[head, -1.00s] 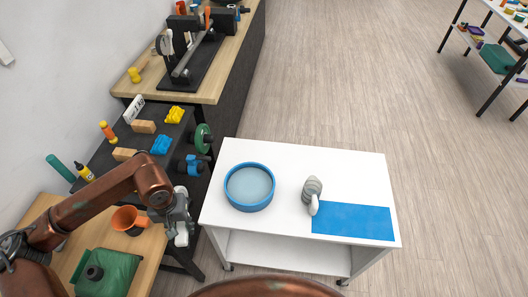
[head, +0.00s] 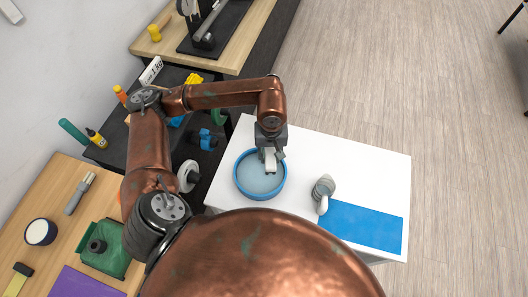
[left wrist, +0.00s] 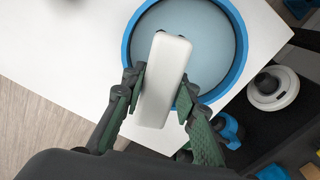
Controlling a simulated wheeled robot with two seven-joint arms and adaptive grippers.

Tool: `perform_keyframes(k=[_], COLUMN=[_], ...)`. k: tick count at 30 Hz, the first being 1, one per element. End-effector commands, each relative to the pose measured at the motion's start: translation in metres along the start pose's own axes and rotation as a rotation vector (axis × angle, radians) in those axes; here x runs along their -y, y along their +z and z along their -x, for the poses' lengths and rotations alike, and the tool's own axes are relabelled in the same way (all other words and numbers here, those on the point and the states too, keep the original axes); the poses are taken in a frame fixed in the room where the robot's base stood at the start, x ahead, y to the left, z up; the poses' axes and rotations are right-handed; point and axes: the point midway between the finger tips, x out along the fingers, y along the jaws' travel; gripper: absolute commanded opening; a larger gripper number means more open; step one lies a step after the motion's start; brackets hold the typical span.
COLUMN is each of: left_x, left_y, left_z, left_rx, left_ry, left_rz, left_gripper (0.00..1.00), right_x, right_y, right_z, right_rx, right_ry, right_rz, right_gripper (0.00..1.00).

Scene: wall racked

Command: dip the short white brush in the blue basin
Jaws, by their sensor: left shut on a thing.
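My left gripper (head: 270,152) is over the blue basin (head: 238,181) on the white table. It is shut on the short white brush (head: 270,160), a pale block-like piece in the left wrist view (left wrist: 165,75). There, the gripper's green-padded fingers (left wrist: 160,92) are on both sides of it, and its far end overlaps the inside of the basin (left wrist: 241,45). The basin holds a pale grey-blue surface. I cannot tell whether the brush touches it. My right gripper is not in view.
On the white table (head: 370,160), a grey ribbed object (head: 322,192) stands right of the basin beside a blue mat (head: 365,228). A wooden table holds a grey-handled brush (head: 80,193) and a green object (head: 107,250).

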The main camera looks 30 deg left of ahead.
Motion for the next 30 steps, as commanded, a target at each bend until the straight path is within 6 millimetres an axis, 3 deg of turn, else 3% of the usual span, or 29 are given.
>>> perform_keyframes(k=[1, 21, 25, 30], left_x=[0.001, 0.027, 0.031, 0.034], left_y=[0.002, 0.012, 0.014, 0.015], left_z=[0.010, 0.028, 0.028, 0.028], left_rx=[0.001, 0.002, 0.000, -0.002], left_ry=[0.002, -0.003, -0.005, -0.007], left_rz=[0.116, 1.822, 2.058, 2.226], left_gripper=[0.01, 0.01, 0.01, 0.01], right_x=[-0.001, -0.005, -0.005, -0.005], right_y=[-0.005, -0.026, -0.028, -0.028], right_z=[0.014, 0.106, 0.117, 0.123], right_rx=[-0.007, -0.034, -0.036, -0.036], right_ry=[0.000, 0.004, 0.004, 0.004], right_rz=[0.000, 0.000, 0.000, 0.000], right_gripper=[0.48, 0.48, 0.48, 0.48])
